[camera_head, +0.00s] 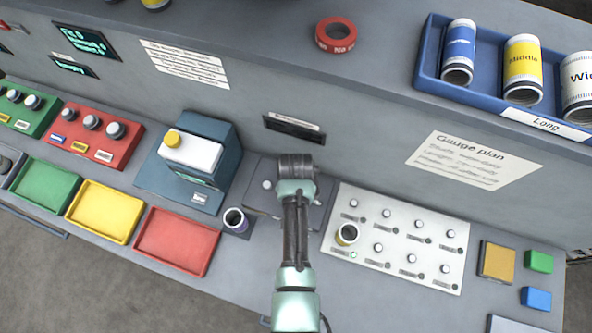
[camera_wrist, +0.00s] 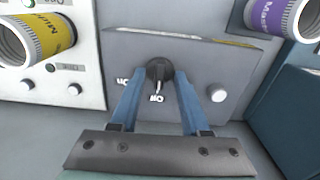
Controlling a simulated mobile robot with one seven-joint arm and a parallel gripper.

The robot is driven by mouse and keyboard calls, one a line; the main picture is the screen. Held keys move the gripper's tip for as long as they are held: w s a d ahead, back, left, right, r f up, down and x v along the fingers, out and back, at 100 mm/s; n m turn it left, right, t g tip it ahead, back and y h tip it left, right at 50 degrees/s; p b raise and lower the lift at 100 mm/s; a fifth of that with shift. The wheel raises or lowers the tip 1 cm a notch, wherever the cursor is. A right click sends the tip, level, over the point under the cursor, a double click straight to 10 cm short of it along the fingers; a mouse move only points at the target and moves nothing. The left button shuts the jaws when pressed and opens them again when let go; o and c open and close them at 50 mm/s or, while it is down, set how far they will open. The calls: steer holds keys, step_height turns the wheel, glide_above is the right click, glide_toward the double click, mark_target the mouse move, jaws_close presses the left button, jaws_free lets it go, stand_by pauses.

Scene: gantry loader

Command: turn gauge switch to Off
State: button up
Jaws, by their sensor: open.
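The gauge switch (camera_wrist: 160,70) is a dark round base with a small pale lever on a grey plate (camera_wrist: 225,65), which also shows in the head view (camera_head: 258,170). In the wrist view the lever points down towards the lower of two small white labels, whose words are too blurred to read surely. My gripper (camera_wrist: 160,78) is open, its two blue fingers on either side of the switch with gaps between. Whether they touch the plate I cannot tell. In the head view my gripper (camera_head: 297,168) is over the plate and hides the switch.
A white knob (camera_wrist: 216,92) sits beside the switch on the plate. A purple-labelled cylinder (camera_head: 236,220) stands left, and a yellow-labelled one (camera_head: 346,234) stands on the white panel (camera_head: 400,212) at right. A blue-grey machine (camera_head: 212,130) is left. The wall rises behind.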

step_height(320, 180, up, 13)
steer(key=b, duration=0.1)
stand_by(0.4)
steer(key=shift+s+f, duration=0.1)
steer(key=shift+s, duration=0.05)
stand_by(0.4)
